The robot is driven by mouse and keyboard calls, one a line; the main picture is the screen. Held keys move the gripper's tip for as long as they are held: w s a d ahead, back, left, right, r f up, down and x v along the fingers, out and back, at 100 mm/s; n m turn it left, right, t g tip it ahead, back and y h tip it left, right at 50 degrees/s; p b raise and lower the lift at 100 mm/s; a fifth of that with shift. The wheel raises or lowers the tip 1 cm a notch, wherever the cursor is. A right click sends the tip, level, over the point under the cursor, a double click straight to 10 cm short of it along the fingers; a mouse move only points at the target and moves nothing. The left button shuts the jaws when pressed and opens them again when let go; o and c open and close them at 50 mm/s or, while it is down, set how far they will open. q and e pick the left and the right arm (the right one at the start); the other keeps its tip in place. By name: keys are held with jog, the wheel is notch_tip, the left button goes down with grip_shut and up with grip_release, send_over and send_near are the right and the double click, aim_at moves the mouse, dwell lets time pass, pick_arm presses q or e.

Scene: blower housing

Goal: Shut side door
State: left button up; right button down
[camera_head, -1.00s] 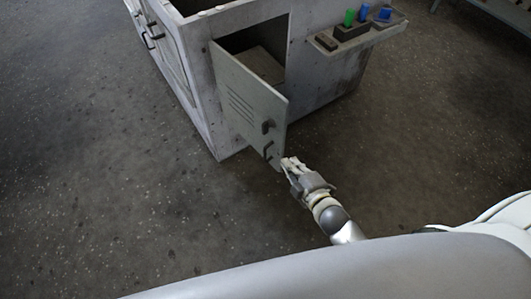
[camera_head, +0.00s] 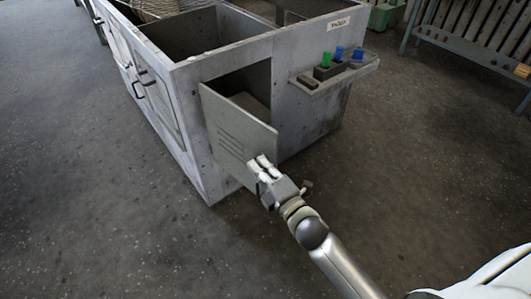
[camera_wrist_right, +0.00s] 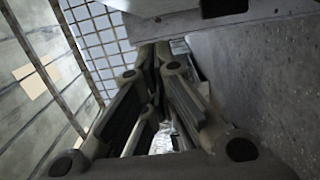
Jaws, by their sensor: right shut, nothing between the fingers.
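The side door (camera_head: 236,133), a grey panel with louvre slots, stands partly open on the right face of the blower housing (camera_head: 190,118). It hinges at its left edge, and the dark opening (camera_head: 256,84) shows behind it. My right gripper (camera_head: 262,163) is shut and empty, at the outer face of the door near its lower free corner. I cannot tell whether it touches the door. It hides the door's handle. In the right wrist view my closed fingers (camera_wrist_right: 150,100) show with a grey surface close by. My left gripper is not in view.
A shelf (camera_head: 350,76) with a green and blue items sticks out from the housing right of the opening. A blue-grey rack (camera_head: 465,50) stands at the back right. The floor (camera_head: 400,165) right of the housing is clear.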

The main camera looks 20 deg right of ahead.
aim_at(267, 152)
jog(key=shift+w+d, duration=0.75)
jog(key=shift+w, duration=0.3)
jog(key=shift+w+d, duration=0.7)
jog(key=shift+w, duration=0.35)
jog(key=shift+d, duration=0.2)
